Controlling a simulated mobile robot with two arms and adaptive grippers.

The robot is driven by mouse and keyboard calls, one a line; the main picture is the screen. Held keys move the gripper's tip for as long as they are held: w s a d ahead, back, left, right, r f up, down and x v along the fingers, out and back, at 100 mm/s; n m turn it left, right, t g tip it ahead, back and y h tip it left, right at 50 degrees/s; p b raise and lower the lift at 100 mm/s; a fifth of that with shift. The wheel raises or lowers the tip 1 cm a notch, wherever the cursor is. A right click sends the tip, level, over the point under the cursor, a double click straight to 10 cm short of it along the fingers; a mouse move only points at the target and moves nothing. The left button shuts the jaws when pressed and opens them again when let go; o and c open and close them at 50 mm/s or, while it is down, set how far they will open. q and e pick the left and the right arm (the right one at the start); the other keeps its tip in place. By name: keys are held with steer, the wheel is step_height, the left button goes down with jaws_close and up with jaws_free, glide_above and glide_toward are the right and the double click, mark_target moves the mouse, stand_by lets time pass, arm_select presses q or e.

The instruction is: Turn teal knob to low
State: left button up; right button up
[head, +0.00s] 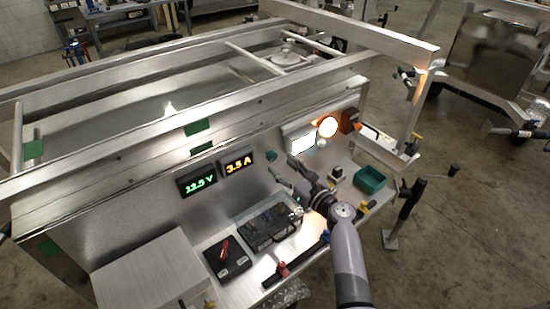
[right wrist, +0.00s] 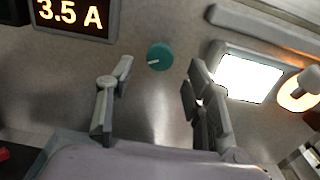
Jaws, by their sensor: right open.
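The teal knob (right wrist: 160,56) is on the upright metal panel, with a pale pointer mark toward its left side in the right wrist view. It also shows in the head view (head: 271,156), small, right of the 3.5 A display. My right gripper (right wrist: 152,92) is open and empty, its fingers to the left and right below the knob in the wrist view, apart from it. In the head view the right gripper (head: 284,174) is just below and right of the knob. No low marking is readable. My left gripper is not in view.
The 12.5 V display (head: 197,184) and 3.5 A display (head: 238,163) are left of the knob. A lit white panel (head: 301,144) and a round lamp (head: 327,127) are to its right. A clear-lidded box (head: 268,226), a black box (head: 227,258) and a green bin (head: 369,180) stand on the shelf below.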

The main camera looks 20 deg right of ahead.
mark_target(274, 158)
steer(key=shift+x, duration=2.25)
jaws_close()
